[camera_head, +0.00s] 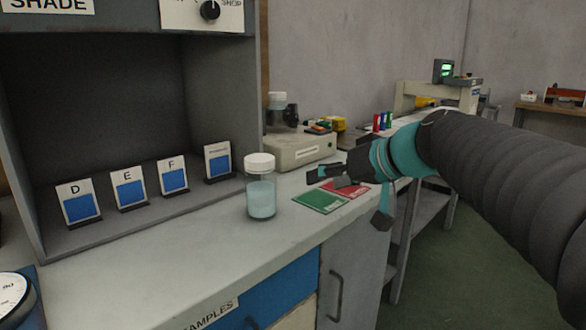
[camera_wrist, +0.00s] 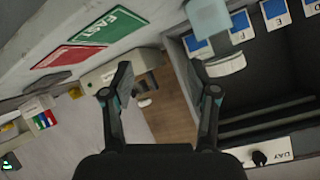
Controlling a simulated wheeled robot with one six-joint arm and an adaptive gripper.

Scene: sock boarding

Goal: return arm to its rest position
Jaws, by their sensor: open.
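My gripper (camera_head: 338,177) is at the end of my dark, sleeved arm, which reaches in from the right in the head view. It is above the counter, near the green and red cards and to the right of the jar. In the wrist view my gripper (camera_wrist: 160,85) has its two fingers spread apart, with nothing between them. The arm's base and any rest mount are out of view.
A white-capped jar (camera_head: 261,190) stands on the counter (camera_head: 190,262). A green card (camera_head: 320,201) and a red card (camera_head: 346,189) lie beside it. The shade booth (camera_head: 110,105) holds several blue sample cards. A beige device (camera_head: 300,150) stands behind. Green floor (camera_head: 450,250) is open at right.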

